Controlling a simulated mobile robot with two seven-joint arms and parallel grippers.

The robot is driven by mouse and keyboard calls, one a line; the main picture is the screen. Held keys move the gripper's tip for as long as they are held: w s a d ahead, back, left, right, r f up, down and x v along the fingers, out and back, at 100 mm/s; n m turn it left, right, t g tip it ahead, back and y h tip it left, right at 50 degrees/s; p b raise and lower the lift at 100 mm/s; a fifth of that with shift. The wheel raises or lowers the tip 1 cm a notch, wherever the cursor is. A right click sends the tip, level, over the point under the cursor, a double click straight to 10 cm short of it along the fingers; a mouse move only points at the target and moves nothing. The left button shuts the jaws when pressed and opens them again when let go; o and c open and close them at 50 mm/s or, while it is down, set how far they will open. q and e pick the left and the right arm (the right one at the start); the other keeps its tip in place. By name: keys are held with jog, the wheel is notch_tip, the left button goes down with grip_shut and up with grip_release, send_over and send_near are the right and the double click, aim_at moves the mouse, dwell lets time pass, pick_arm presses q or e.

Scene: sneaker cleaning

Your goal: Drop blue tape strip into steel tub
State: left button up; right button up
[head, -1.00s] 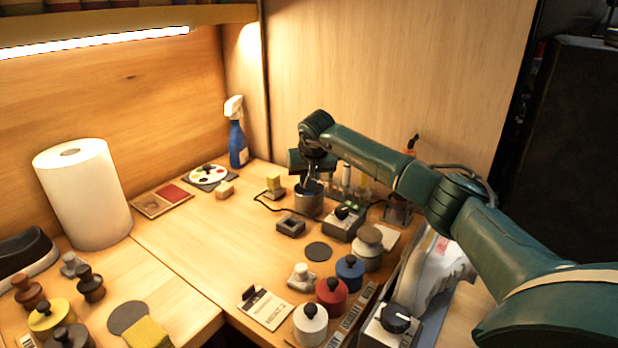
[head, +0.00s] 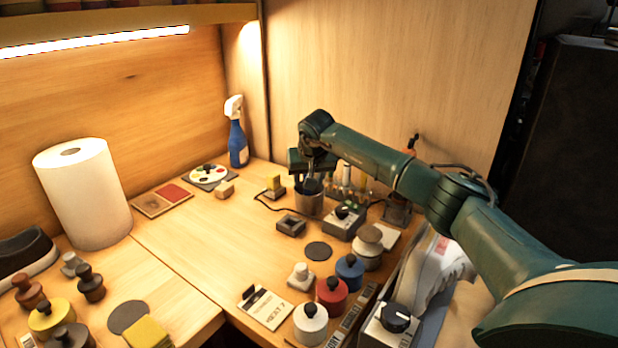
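The steel tub (head: 309,203) stands toward the back of the bench, a small grey cylinder. My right gripper (head: 311,184) points down at the tub's mouth, with its fingertips at or just inside the rim. Something dark blue shows at the fingertips, but I cannot tell whether it is the blue tape strip or part of the gripper. The finger gap is too small to read. My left gripper is not in view.
A grey control box (head: 345,222) and upright vials (head: 347,178) stand right of the tub. A yellow block on a stand (head: 274,185) is to its left. Red (head: 331,294), blue (head: 349,270) and white (head: 310,322) knobbed pots stand in front.

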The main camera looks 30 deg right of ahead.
jog(key=shift+r, duration=0.2)
pick_arm(q)
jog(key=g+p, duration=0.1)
jog(key=p, duration=0.2)
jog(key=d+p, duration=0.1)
jog(key=p, duration=0.2)
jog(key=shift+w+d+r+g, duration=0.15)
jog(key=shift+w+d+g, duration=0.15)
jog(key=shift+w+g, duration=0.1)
pick_arm(e)
notch_tip(320, 180, up, 7)
jog(key=shift+f, duration=0.15)
